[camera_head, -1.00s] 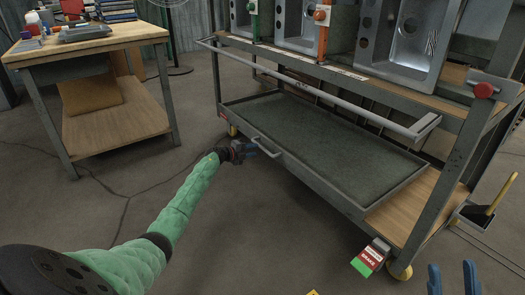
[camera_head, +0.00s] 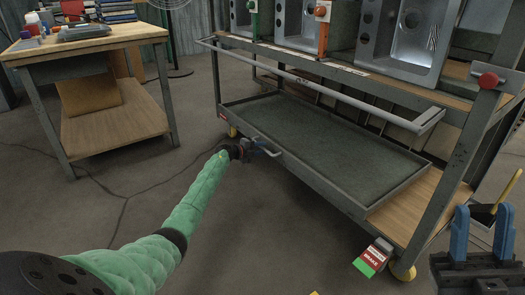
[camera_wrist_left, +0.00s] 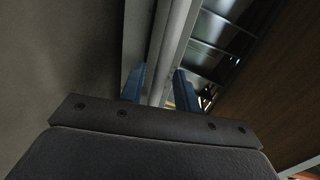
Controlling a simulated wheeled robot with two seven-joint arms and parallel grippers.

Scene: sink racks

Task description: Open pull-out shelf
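The pull-out shelf (camera_head: 330,150) is a grey tray with a dark floor, low in the metal cart. Its front carries a light curved handle (camera_head: 271,153). My left gripper (camera_head: 262,146) is at the left part of this handle. In the left wrist view its two blue fingertips (camera_wrist_left: 159,88) stand apart, with grey bars or edges between and beyond them. I cannot tell whether they touch the handle. My right gripper (camera_head: 482,232) is at the lower right, its blue fingers pointing up, apart and empty, away from the shelf.
A long rail (camera_head: 315,82) runs across the cart above the shelf. A wooden workbench (camera_head: 85,43) stands at the left.

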